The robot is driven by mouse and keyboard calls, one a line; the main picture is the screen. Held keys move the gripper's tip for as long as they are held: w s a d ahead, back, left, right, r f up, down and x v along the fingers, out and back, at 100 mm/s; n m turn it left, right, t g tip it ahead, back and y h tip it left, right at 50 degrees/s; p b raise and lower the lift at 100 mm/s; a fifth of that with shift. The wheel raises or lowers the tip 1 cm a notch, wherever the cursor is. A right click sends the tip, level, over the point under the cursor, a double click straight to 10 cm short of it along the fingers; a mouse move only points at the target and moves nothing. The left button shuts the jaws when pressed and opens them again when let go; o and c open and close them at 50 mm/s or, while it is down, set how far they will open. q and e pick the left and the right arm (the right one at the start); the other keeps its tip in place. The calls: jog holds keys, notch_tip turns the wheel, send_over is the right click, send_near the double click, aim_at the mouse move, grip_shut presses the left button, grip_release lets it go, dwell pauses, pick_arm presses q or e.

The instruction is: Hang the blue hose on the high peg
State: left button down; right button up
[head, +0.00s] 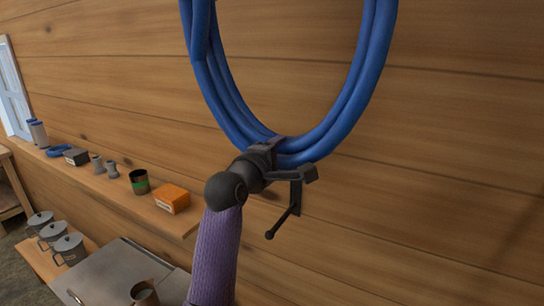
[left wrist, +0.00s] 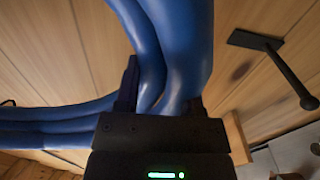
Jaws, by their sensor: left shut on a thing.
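The blue hose (head: 375,60) is a coil of several loops, held up in front of the plank wall; its top is cut off by the head view's upper edge. My left gripper (head: 284,160) is shut on the bottom of the coil. In the left wrist view the hose strands (left wrist: 175,45) pass between the fingers. A dark peg (head: 283,221) with a ball end sticks out of the wall just below the gripper, its plate partly behind the gripper. The peg also shows in the left wrist view (left wrist: 287,73), to the right of the hose and apart from it. My right gripper is not in view.
A wall shelf (head: 110,178) at the left holds an orange box (head: 171,198), a dark can (head: 139,182), a small blue coil (head: 60,151) and other small items. Below are lidded pots (head: 69,249) and a metal surface (head: 110,275). The wall to the right is bare.

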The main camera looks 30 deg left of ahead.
pick_arm(q)
jog(key=shift+w+r, duration=0.1)
jog(key=shift+w, duration=2.65)
jog(key=w+b, duration=0.1)
jog(key=w, duration=0.2)
jog(key=f+b, duration=0.1)
jog(key=w+f+b, duration=0.1)
jog(key=shift+w+f, duration=0.1)
jog(key=shift+f, duration=0.3)
